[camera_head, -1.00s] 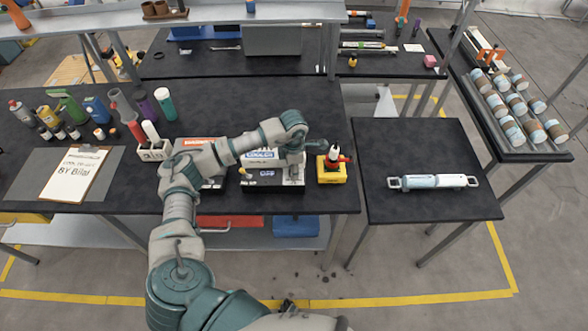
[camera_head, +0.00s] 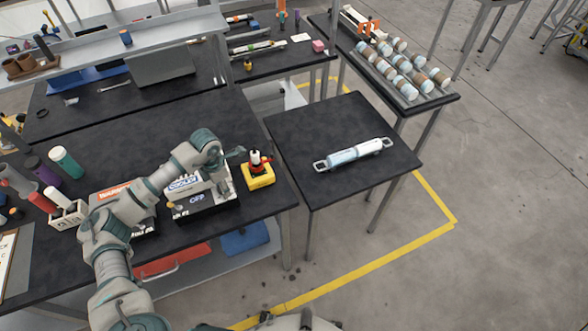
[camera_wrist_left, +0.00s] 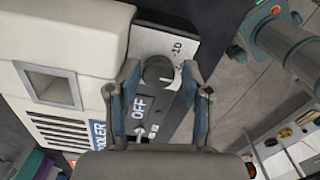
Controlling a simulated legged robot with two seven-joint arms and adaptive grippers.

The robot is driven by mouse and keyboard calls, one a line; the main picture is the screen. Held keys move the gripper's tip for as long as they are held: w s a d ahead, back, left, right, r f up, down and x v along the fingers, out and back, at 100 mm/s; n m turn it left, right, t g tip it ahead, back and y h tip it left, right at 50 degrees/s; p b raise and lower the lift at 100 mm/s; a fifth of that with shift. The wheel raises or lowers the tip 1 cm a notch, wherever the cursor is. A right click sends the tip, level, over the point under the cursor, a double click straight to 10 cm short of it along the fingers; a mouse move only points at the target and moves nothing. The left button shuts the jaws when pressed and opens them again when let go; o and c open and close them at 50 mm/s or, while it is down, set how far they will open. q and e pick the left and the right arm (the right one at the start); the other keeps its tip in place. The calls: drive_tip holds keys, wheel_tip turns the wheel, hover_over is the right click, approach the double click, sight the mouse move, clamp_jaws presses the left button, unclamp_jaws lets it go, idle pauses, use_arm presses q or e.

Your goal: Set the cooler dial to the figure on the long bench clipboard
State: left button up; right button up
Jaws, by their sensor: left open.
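The cooler (camera_head: 204,208) stands near the front right of the long bench, with a COOLER label and a panel reading OFF. In the left wrist view, the cooler's pale body (camera_wrist_left: 60,30) fills the left side. Its round grey dial (camera_wrist_left: 158,72) is on the panel, with OFF and -10 lettering nearby. My left gripper (camera_wrist_left: 160,78) is open, its fingertips appearing on either side of the dial; contact cannot be told. In the head view my left gripper (camera_head: 236,154) is above the cooler's right side. The clipboard (camera_head: 7,262) is cut off at the left edge, its figure unreadable.
A white holder (camera_head: 68,217) and bottles are at left. A separate table (camera_head: 300,195) bears a pale cylinder with end handles (camera_head: 353,153).

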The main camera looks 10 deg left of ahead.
use_arm(q)
drive_tip(key=n+p, duration=0.2)
drive_tip(key=n, duration=0.1)
drive_tip(key=n+p, duration=0.5)
drive_tip(key=n, duration=0.2)
drive_tip(key=shift+a+r, duration=0.2)
drive_tip(key=shift+r, duration=0.05)
drive_tip(key=shift+w+a+r+n+p, duration=0.15)
drive_tip(key=shift+r+n+p, duration=0.15)
drive_tip(key=shift+n, duration=0.3)
wheel_tip(320, 180, up, 16)
drive_tip(key=r+b, duration=0.1)
drive_tip(key=b, duration=0.1)
drive_tip(key=s+d+f+m+h, duration=0.15)
drive_tip(key=d+h, duration=0.25)
drive_tip(key=d, duration=0.4)
drive_tip(key=d+f+m+h, duration=0.2)
drive_tip(key=d+f+h, duration=0.1)
drive_tip(key=d, duration=0.6)
drive_tip(key=s+d+r+h, duration=0.1)
drive_tip(key=d+r+h, duration=0.2)
drive_tip(key=d+h, duration=0.1)
drive_tip(key=s+d+r+t+h, duration=0.1)
drive_tip(key=s+d+r+h, duration=0.1)
drive_tip(key=d, duration=0.5)
drive_tip(key=shift+s+d+r+n+h, duration=0.15)
drive_tip(key=shift+d+r+n+h, duration=0.15)
drive_tip(key=shift+r+h, duration=0.8)
drive_tip(key=shift+f+h, duration=0.3)
